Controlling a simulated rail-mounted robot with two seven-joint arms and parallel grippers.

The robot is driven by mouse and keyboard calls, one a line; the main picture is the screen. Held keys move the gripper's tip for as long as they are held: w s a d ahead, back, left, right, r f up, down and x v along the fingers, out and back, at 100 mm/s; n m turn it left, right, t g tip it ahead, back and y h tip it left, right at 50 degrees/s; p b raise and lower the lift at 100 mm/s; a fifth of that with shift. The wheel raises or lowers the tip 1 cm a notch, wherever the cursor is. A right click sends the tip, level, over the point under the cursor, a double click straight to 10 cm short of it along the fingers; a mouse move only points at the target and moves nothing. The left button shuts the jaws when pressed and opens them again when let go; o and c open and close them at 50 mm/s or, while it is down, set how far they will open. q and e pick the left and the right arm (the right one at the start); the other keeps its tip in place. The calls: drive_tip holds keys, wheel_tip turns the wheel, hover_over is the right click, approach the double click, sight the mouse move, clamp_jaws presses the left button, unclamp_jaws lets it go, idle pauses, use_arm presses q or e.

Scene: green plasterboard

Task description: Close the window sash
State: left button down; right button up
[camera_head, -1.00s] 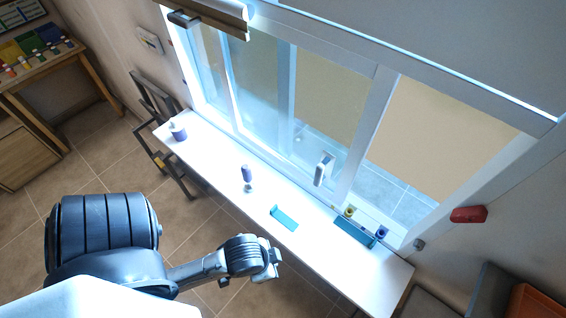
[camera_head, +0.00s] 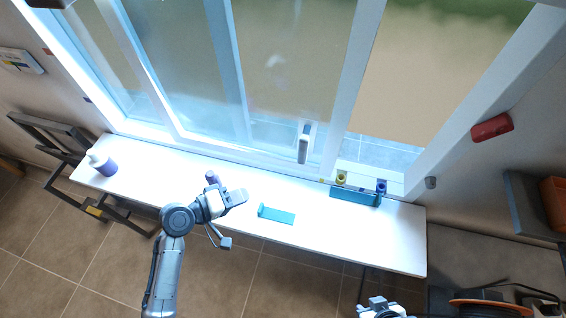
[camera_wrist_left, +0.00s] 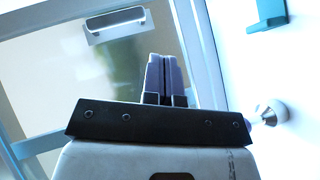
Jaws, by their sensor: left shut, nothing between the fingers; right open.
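The window sash (camera_head: 344,88) is a white-framed sliding pane with a pale upright handle (camera_head: 304,143) near its right edge. An open gap with a beige view shows between the sash and the right side of the window frame. My left gripper (camera_head: 238,197) is shut and empty above the white sill, left of and nearer than the handle, apart from it. In the left wrist view its closed fingers (camera_wrist_left: 166,76) point toward the window, with the handle (camera_wrist_left: 116,18) at upper left. My right gripper (camera_head: 382,308) is open at the bottom edge, partly cut off.
The white sill (camera_head: 330,240) holds a teal bracket (camera_head: 277,215), a teal holder (camera_head: 352,196) with small yellow and blue items, and a purple-and-white jar (camera_head: 103,163). A small purple item (camera_head: 212,177) stands beside my left gripper. A red object (camera_head: 492,128) is on the right wall.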

use_arm(q)
drive_tip(key=w+r+n+t+h+b, duration=0.2)
drive_tip(key=w+r+n+h, duration=0.15)
drive_tip(key=w, duration=0.45)
drive_tip(key=w+d+p, duration=0.3)
drive_tip(key=d, duration=0.9)
drive_tip(key=shift+w+d+r+m, duration=0.15)
drive_tip(key=shift+r+m, duration=0.15)
drive_tip(key=shift+m, duration=0.05)
use_arm(e)
drive_tip(key=shift+s+d+f, duration=0.1)
drive_tip(key=shift+f, duration=0.1)
